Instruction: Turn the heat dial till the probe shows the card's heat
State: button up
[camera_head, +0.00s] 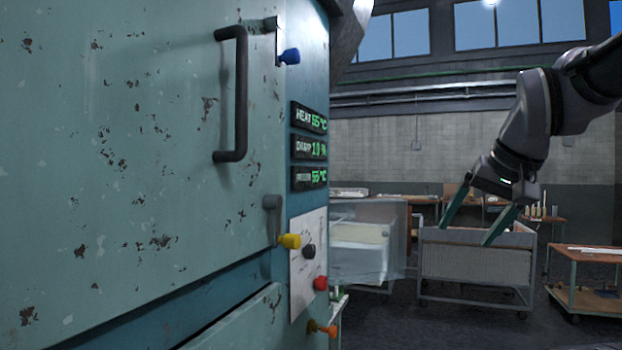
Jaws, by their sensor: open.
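A teal cabinet (140,150) with chipped paint fills the left. Its side panel carries lit displays: the heat display (311,118) seems to read 55 °C, the damp display (308,147) 10 %, and a third display (308,178), its label blurred, 55 °C. Below is a white sheet (302,285) with unreadable marks. Around it are a yellow knob (289,241), a dark knob (308,251), a red knob (320,283) and an orange knob (321,328). I cannot tell which is the heat dial, or whether the sheet is the card. My gripper (465,232) is open and empty, right of the panel and apart from it.
A blue knob (290,56) sits high on the cabinet, beside a black door handle (238,95). A clear-sided box (368,240) stands just right of the panel. A wheeled cart (475,265) stands behind my gripper, and a low table (595,255) at far right.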

aim_at(309, 251)
jog(key=k+l+u, duration=0.1)
jog(key=l+u, duration=0.15)
jog(key=k+l+u, duration=0.1)
jog(key=l+u, duration=0.2)
jog(key=l, duration=0.15)
jog(key=k+l+u, duration=0.25)
jog(key=i+l, duration=0.05)
jog(key=i, duration=0.05)
